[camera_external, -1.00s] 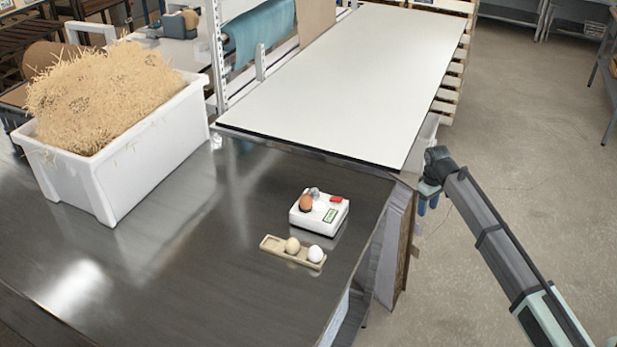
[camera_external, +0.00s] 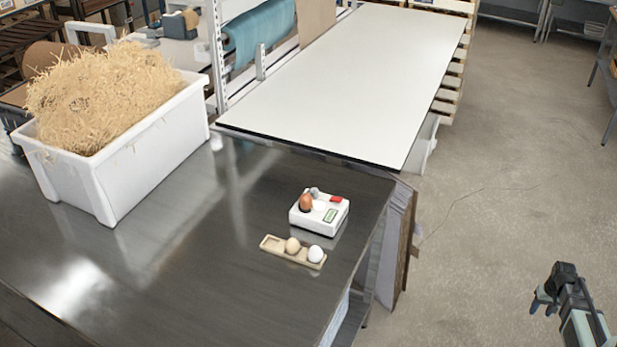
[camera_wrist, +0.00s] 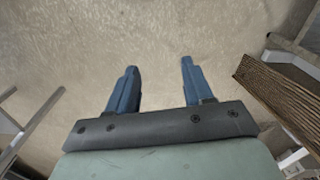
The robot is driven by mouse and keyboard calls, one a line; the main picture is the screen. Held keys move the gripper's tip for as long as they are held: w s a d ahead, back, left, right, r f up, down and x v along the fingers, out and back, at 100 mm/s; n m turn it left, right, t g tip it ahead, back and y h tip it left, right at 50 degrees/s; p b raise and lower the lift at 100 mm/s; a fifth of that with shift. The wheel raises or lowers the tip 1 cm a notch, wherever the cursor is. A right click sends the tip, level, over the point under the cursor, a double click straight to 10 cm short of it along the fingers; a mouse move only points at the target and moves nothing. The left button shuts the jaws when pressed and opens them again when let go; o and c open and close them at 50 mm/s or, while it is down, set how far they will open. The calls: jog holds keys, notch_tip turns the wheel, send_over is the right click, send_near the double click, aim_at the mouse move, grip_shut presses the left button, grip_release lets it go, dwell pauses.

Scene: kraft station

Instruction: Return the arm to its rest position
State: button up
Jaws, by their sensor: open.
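My gripper (camera_external: 540,303) is at the lower right of the external view, over the floor and well clear of the dark metal table. In the wrist view its two blue fingers (camera_wrist: 158,85) are apart, with nothing between them but bare floor.
A white bin (camera_external: 160,150) of straw stands at the table's left. A white-topped table (camera_external: 350,75) adjoins behind. Brown cardboard edges (camera_external: 407,240) stand beside the table; ribbed brown edges also show at the wrist view's right. The concrete floor (camera_external: 500,170) around my gripper is open.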

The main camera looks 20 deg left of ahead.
jog(key=s+d+f+m, duration=0.2)
jog(key=s+d+f, duration=0.1)
jog(key=s+d, duration=0.5)
jog(key=s+f+g, duration=0.3)
jog(key=s+f, duration=0.7)
jog(key=s, duration=0.4)
jog(key=s+f+g, duration=0.3)
jog(key=s+f, duration=0.7)
jog(key=s, duration=0.4)
jog(key=shift+s+a+f+g, duration=0.15)
jog(key=shift+s+g, duration=0.2)
jog(key=shift+g, duration=0.05)
